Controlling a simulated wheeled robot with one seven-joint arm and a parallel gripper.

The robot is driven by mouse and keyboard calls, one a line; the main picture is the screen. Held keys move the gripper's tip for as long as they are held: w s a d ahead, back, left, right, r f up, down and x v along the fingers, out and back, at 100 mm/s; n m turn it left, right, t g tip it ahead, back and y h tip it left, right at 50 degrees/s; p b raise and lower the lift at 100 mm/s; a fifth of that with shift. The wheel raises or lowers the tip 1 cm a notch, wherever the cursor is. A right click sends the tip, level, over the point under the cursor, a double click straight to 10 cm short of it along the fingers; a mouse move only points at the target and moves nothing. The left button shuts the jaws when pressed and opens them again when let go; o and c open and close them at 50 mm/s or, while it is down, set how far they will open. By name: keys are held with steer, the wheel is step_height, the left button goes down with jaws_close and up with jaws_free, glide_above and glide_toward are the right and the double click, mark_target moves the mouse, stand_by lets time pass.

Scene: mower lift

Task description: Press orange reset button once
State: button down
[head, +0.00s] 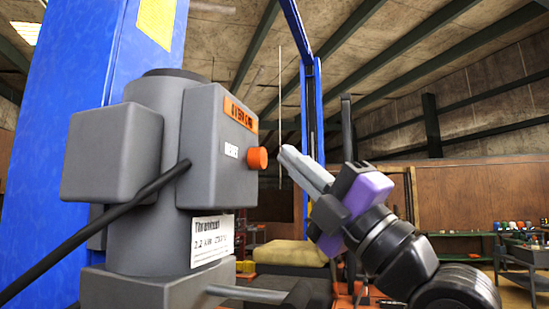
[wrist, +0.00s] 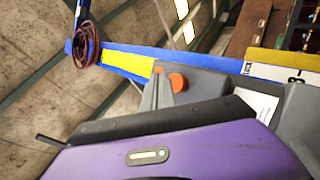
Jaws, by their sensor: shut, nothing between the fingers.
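The orange reset button (head: 257,158) sticks out from the right face of a grey control box (head: 215,140) on a grey motor housing. My gripper (head: 284,152) is shut and empty, its fingertips pointing left at the button. In the head view a small gap shows between the tips and the button. In the wrist view the orange button (wrist: 178,82) appears right beside the fingertips (wrist: 160,75). Whether they touch cannot be told from that view.
A blue lift post (head: 85,100) stands behind the motor housing. A black cable (head: 100,225) runs to the box from the lower left. A yellow cushion-like thing (head: 288,253) lies low behind. Shelves and a cart (head: 520,262) stand far right.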

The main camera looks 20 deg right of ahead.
steer(key=shift+w+a, duration=0.3)
steer(key=shift+a, duration=0.1)
stand_by(0.4)
steer(key=shift+s, duration=0.1)
steer(key=shift+s+d+b, duration=0.55)
steer(key=shift+d+b, duration=0.05)
steer(key=shift+d, duration=0.25)
steer(key=s+d+b, duration=0.1)
steer(key=d, duration=0.1)
steer(key=s+d+b, duration=0.1)
steer(key=s+d, duration=0.1)
stand_by(0.5)
stand_by(0.8)
